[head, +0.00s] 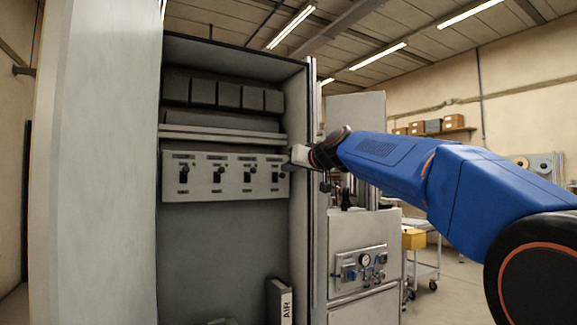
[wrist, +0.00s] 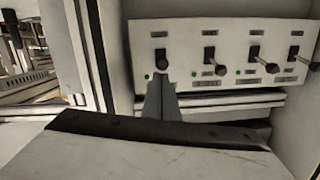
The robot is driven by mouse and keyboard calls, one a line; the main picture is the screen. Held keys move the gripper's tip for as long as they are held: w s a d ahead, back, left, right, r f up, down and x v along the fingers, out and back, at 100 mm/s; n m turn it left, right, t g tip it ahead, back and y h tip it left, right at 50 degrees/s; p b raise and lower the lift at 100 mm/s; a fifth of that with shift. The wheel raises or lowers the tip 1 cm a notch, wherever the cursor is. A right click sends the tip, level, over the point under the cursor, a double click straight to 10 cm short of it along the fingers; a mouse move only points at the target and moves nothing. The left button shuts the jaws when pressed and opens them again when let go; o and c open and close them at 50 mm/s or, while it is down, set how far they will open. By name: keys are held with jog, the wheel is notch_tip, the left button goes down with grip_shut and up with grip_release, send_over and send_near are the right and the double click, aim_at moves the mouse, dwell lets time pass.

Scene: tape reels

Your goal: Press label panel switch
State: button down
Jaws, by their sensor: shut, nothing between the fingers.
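A grey switch panel (head: 225,176) with several black lever switches in a row is mounted inside an open cabinet. Its small label plates are too blurred to read. My gripper (head: 298,155) is at the panel's right end in the head view, near the rightmost switch (head: 275,176). In the wrist view, the panel (wrist: 225,40) fills the upper right. My gripper's fingers (wrist: 165,82) are together and empty, with their tips just below the leftmost switch (wrist: 161,58) in that picture. Whether they touch the panel cannot be told. Small green lights show beside switches.
The cabinet's side wall (head: 298,230) stands close to my gripper. A shelf ledge (head: 225,137) runs above the panel, with dark boxes (head: 228,95) over it. A white box marked AIR (head: 286,305) stands at the cabinet bottom. A gauge panel (head: 362,265) is on the right.

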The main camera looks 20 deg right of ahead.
jog(key=shift+s+f, duration=0.15)
jog(key=shift+f, duration=0.3)
jog(key=shift+r, duration=0.1)
jog(key=f+v, duration=0.1)
jog(key=v, duration=1)
jog(key=shift+s+d, duration=0.2)
jog(key=shift+d, duration=0.25)
jog(key=shift+f, duration=0.15)
